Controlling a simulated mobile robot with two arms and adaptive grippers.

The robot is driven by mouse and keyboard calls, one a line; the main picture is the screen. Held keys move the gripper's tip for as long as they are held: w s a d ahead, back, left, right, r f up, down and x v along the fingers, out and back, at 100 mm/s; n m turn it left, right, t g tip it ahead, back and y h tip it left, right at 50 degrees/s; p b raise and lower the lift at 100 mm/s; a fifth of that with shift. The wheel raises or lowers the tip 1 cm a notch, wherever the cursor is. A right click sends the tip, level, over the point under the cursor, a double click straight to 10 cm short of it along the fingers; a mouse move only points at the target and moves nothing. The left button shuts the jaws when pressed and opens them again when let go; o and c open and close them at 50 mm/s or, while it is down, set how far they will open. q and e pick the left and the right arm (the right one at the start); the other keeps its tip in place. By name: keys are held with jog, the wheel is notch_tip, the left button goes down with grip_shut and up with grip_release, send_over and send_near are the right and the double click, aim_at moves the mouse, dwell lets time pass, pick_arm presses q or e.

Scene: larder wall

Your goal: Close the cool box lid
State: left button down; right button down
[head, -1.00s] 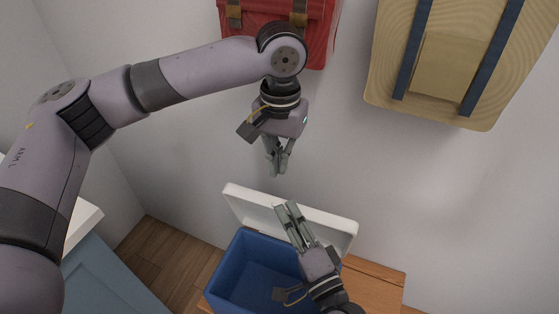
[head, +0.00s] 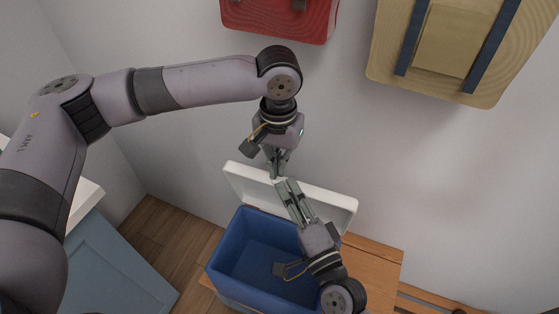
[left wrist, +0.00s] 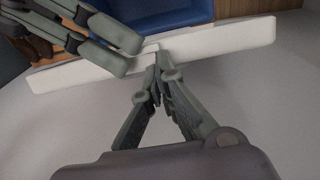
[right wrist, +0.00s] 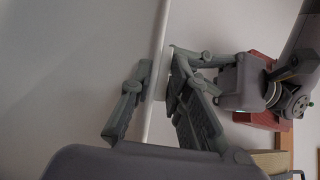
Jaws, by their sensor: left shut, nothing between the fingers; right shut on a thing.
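The cool box is a blue open tub (head: 240,262) with a white lid (head: 325,203) standing raised along its back side, near the wall. The lid also shows as a long white slab in the left wrist view (left wrist: 215,40) and edge-on in the right wrist view (right wrist: 157,70). My right gripper (head: 288,187) is shut on the lid's upper edge, with a finger on each side of it. My left gripper (head: 277,172) is shut and empty, with its fingertips just by the lid's upper edge, beside the right fingertips. I cannot tell whether it touches the lid.
The box stands on a wooden bench (head: 372,272) against a pale wall. A blue cabinet (head: 115,260) stands at the left with wooden floor between. A red bag (head: 280,20) and a tan pack with dark straps (head: 445,45) hang on the wall above.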

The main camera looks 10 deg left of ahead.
pick_arm(q)
jog(key=shift+s+f, duration=0.1)
jog(key=shift+s, duration=0.5)
pick_arm(e)
jog(key=shift+d+f, duration=0.2)
jog(key=shift+f, duration=0.1)
jog(key=shift+w, duration=0.1)
pick_arm(q)
jog(key=shift+a, duration=0.1)
pick_arm(e)
jog(key=c, duration=1.7)
grip_release()
jog(key=shift+a+r, duration=0.1)
pick_arm(q)
jog(key=shift+w, duration=0.1)
pick_arm(e)
jog(key=shift+r, duration=0.1)
